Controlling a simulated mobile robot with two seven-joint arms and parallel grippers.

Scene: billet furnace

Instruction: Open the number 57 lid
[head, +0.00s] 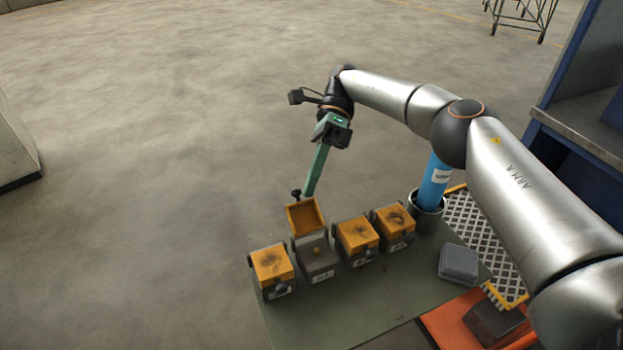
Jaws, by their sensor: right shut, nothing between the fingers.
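A row of small grey boxes with orange lids stands on the green table (335,318). The second box from the left (316,262) has its lid (305,216) swung up and tilted back, showing the orange inside. Its front label is too small to read surely as 57. A black knob (296,193) sits at the raised lid's top edge. My right gripper (308,193) has long green fingers, shut and empty, pointing down right beside that knob. I cannot tell whether they touch. My left gripper is not in view.
Closed boxes stand at the left (270,268) and to the right (357,236) (393,222). A blue cylinder in a grey cup (427,208), a grey block (459,263) and a perforated tray (485,238) are on the right. Open floor lies behind.

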